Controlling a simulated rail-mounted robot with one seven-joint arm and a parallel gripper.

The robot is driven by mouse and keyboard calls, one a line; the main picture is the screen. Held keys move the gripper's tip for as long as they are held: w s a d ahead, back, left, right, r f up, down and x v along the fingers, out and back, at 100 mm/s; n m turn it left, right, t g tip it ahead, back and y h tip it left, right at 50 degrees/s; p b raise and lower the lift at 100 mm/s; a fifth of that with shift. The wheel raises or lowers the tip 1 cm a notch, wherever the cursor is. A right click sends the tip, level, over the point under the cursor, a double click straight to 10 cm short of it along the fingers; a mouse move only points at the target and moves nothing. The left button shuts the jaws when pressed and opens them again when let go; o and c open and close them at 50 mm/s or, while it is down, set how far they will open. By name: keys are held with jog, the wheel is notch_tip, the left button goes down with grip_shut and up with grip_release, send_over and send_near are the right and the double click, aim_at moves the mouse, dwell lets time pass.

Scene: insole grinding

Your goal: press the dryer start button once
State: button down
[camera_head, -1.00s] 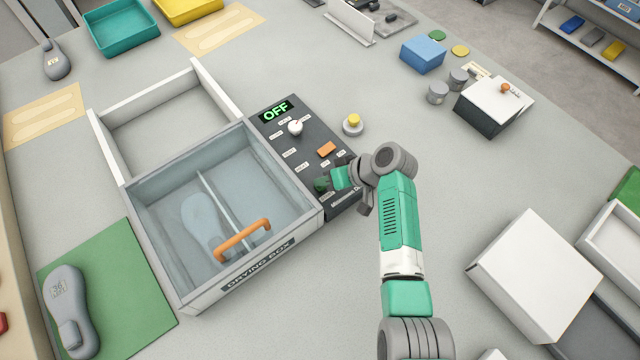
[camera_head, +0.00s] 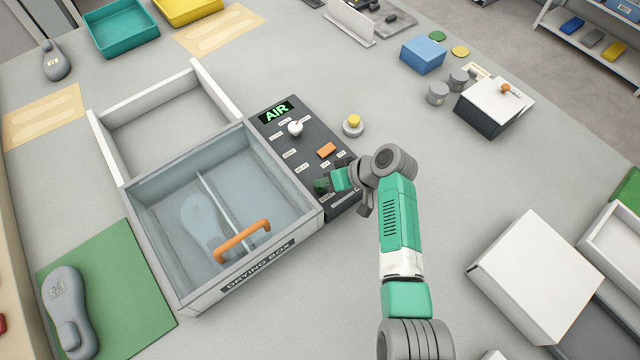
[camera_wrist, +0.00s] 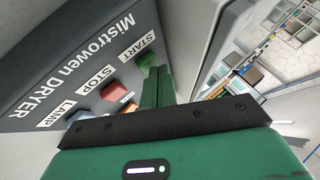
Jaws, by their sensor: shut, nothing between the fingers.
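The dryer's dark control panel (camera_head: 283,135) stands at the right side of the drying box (camera_head: 155,245). Its display (camera_head: 277,112) reads AIR in green. In the wrist view the panel carries a green START button (camera_wrist: 148,60), with a red STOP button (camera_wrist: 114,92) beside it. My gripper (camera_head: 322,186) is shut and empty, with its fingertips at the near end of the panel. In the wrist view its green fingers reach the START button and partly cover it; whether the button is pressed in cannot be told.
A white knob (camera_head: 295,128) and an orange switch (camera_head: 326,149) stick up from the panel near my gripper. A yellow button on a grey base (camera_head: 353,125) stands to the panel's right. The box has an orange handle (camera_head: 243,240). The table right of the panel is mostly clear.

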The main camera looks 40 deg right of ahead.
jog(key=shift+r+p, duration=0.5)
jog(key=shift+r, duration=0.25)
notch_tip(320, 180, up, 5)
jog(key=p, duration=0.4)
jog(key=shift+r, duration=0.1)
dwell(0.5)
